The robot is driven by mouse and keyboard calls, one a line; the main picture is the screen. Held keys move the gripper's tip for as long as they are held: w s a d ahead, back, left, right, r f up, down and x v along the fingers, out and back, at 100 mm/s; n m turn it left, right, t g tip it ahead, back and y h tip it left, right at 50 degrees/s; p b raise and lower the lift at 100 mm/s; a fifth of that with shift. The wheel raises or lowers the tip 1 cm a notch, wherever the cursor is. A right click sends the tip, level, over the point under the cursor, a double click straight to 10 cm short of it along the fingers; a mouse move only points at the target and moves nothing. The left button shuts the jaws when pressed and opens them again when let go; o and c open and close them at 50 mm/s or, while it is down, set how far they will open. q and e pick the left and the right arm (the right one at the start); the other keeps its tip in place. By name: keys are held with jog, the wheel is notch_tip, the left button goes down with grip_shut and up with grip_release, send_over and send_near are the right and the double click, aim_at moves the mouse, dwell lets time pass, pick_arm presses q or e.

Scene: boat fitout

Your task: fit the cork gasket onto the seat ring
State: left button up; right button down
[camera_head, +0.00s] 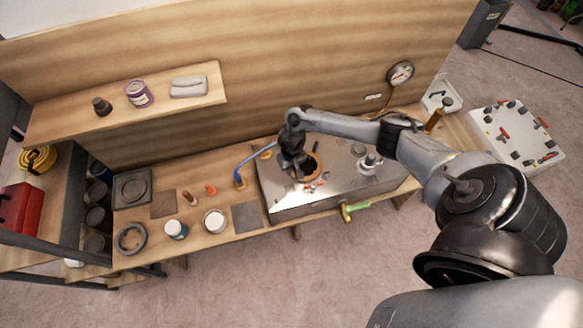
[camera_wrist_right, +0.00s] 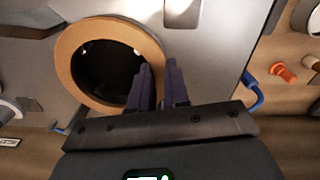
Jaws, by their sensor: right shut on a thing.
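The cork gasket (camera_head: 318,165), a flat tan ring, is at my right gripper (camera_head: 296,173) over the grey metal box top. In the right wrist view the gasket (camera_wrist_right: 71,50) frames a dark round opening. The right gripper's fingers (camera_wrist_right: 158,82) are shut on its rim, at the lower right of the ring. The seat ring is not clearly visible; the gasket and gripper cover that spot. I cannot tell whether the gasket touches the surface below it or hovers. My left gripper is not in view.
The metal box (camera_head: 340,195) carries a valve-like fitting (camera_head: 369,163) to the right and small red parts in front. A green-handled valve (camera_head: 354,208) sticks out in front.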

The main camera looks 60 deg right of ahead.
jog(key=shift+c, duration=2.4)
grip_release()
jog(key=shift+r, duration=0.1)
jog(key=shift+r+p, duration=0.95)
jog(key=shift+p, duration=0.3)
notch_tip(320, 180, up, 4)
jog(key=p, duration=0.5)
jog(key=shift+r, duration=0.2)
notch_tip(320, 180, up, 2)
jog(key=p, duration=0.2)
jog(key=shift+p, duration=0.35)
